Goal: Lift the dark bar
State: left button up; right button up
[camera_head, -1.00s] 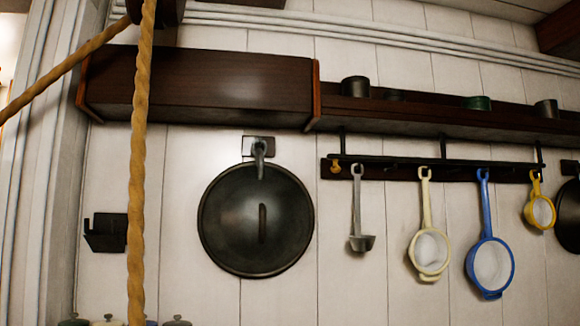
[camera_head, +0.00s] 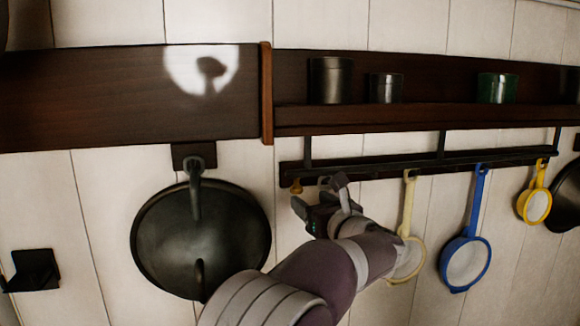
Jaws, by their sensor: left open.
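The dark bar (camera_head: 400,161) is a long thin rail under the shelf, running nearly level along the white wall with utensils hanging from it. My left gripper (camera_head: 320,193) is open at the bar's left end, just below it in the picture. Whether it touches the bar I cannot tell. The ladle that hangs there is mostly hidden behind my gripper and arm. My right gripper is not in view.
A cream strainer (camera_head: 407,245), partly behind my arm, a blue strainer (camera_head: 467,255) and a yellow one (camera_head: 535,203) hang to the right. A black lid (camera_head: 165,240) hangs at left. Dark tins (camera_head: 331,80) stand on the brown shelf (camera_head: 430,115) above.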

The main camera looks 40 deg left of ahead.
aim_at(298, 191)
pick_arm(q)
jog(key=p+x, duration=0.2)
jog(key=x, duration=0.2)
jog(key=p+x, duration=0.3)
jog(key=x, duration=0.2)
jog(key=shift+a+r, duration=0.2)
jog(key=shift+a, duration=0.1)
jog(key=shift+w+a+f+p, duration=0.1)
jog(key=shift+w+a+p, duration=0.1)
jog(key=shift+a+p, duration=0.1)
jog(key=shift+w+d+f, duration=0.1)
jog(key=shift+w+d, duration=0.05)
jog(key=shift+d, duration=0.05)
grip_shut()
